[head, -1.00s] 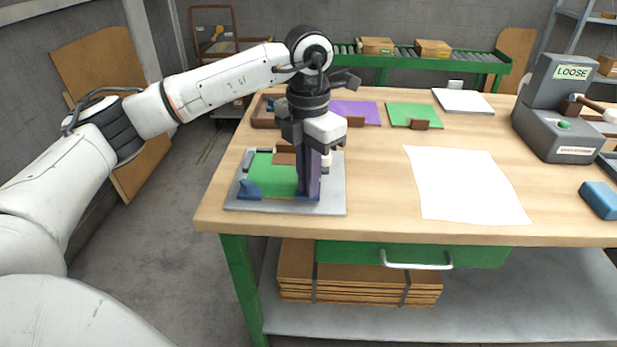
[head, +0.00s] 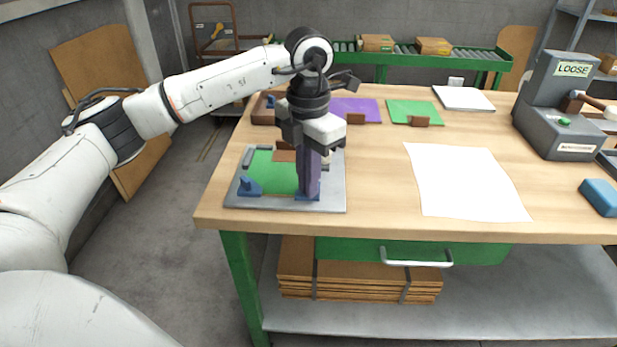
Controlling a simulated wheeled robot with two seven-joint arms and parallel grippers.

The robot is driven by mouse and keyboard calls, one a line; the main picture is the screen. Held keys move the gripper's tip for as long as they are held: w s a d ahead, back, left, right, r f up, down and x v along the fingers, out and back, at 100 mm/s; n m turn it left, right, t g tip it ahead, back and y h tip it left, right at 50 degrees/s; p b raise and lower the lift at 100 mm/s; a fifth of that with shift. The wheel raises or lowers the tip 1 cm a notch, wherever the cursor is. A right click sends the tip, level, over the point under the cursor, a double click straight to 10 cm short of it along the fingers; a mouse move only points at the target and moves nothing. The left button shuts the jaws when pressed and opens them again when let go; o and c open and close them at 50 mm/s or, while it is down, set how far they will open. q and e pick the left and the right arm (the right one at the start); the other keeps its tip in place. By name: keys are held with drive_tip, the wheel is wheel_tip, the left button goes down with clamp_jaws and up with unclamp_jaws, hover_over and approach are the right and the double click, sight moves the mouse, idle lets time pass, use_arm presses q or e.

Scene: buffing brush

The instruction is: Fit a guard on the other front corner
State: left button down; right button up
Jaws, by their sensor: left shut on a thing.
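A green panel (head: 270,174) lies on a grey plate (head: 333,180) near the table's front left. A blue corner guard (head: 249,187) sits at the panel's front left corner. My left gripper (head: 308,192) points straight down at the panel's front right corner. It is shut on a second blue guard (head: 301,197), which shows only as slivers around the fingertips at plate level. The fingers hide most of this guard and the corner, so I cannot tell how fully it is seated. My right gripper is out of view.
A brown tray (head: 262,117) with a blue piece stands behind the plate. Purple (head: 362,107) and green (head: 402,108) panels lie further back. A white sheet (head: 465,180) lies to the right, near a grey machine marked LOOSE (head: 552,125) and a blue block (head: 600,197).

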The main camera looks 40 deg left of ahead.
use_arm(q)
drive_tip(key=shift+w+a, duration=0.1)
drive_tip(key=shift+a, duration=0.1)
idle(0.5)
idle(0.3)
drive_tip(key=c, duration=1.8)
unclamp_jaws()
drive_tip(key=shift+o, duration=0.4)
drive_tip(key=o, duration=0.4)
